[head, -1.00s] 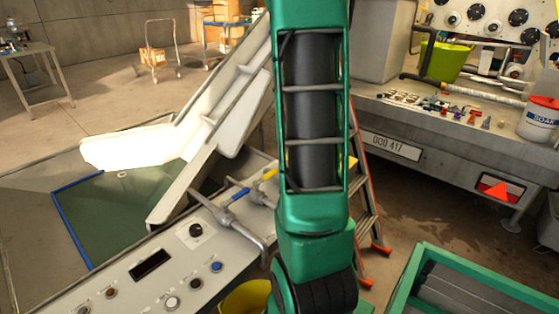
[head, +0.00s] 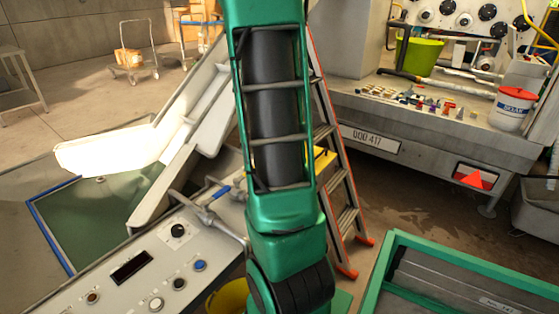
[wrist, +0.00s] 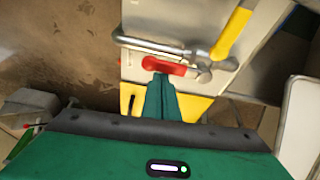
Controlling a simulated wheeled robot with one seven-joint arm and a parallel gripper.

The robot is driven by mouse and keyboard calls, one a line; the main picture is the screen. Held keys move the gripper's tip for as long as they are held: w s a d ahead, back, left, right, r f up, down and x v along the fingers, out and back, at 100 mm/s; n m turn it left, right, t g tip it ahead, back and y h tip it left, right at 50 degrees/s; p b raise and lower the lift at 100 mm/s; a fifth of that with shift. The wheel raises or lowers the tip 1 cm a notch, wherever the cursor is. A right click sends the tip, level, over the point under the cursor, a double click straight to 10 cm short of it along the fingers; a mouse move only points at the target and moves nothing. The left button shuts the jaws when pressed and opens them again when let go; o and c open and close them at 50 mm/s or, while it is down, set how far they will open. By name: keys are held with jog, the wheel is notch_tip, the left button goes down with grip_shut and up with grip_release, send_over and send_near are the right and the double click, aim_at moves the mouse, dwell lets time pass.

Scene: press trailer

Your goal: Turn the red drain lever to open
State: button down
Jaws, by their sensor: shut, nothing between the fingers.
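The red drain lever (wrist: 166,68) lies crosswise in the wrist view, its red grip to the left and a grey metal valve body at its right end. My gripper (wrist: 160,80) is shut and empty, its green fingers pointing at the red grip from below in the picture. The fingertips overlap or nearly meet the grip; I cannot tell whether they touch. In the head view my arm hides the gripper and the red lever.
A yellow-handled lever (wrist: 232,33) stands up and right of the red one, beside a bent metal pipe (wrist: 150,45). A blue-handled lever (head: 221,191) sits behind the control panel (head: 130,268). A ladder (head: 345,190) and green-framed bin (head: 385,262) stand right of my arm.

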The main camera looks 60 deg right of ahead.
jog(key=shift+a+f, duration=0.15)
jog(key=shift+a, duration=0.05)
jog(key=d, duration=0.4)
jog(key=v, duration=1)
jog(key=shift+d, duration=0.25)
jog(key=s+a+n+y, duration=0.1)
jog(key=s+a+n, duration=0.2)
jog(key=a, duration=0.6)
jog(key=s+a+n+y, duration=0.1)
jog(key=s+a+n, duration=0.2)
jog(key=a, duration=0.7)
jog(key=s+a+n+y, duration=0.2)
jog(key=a+n, duration=0.3)
jog(key=a, duration=0.4)
jog(key=shift+s+a+n, duration=0.3)
jog(key=shift+s+a, duration=0.05)
jog(key=shift+s, duration=0.35)
jog(key=shift+f, duration=0.1)
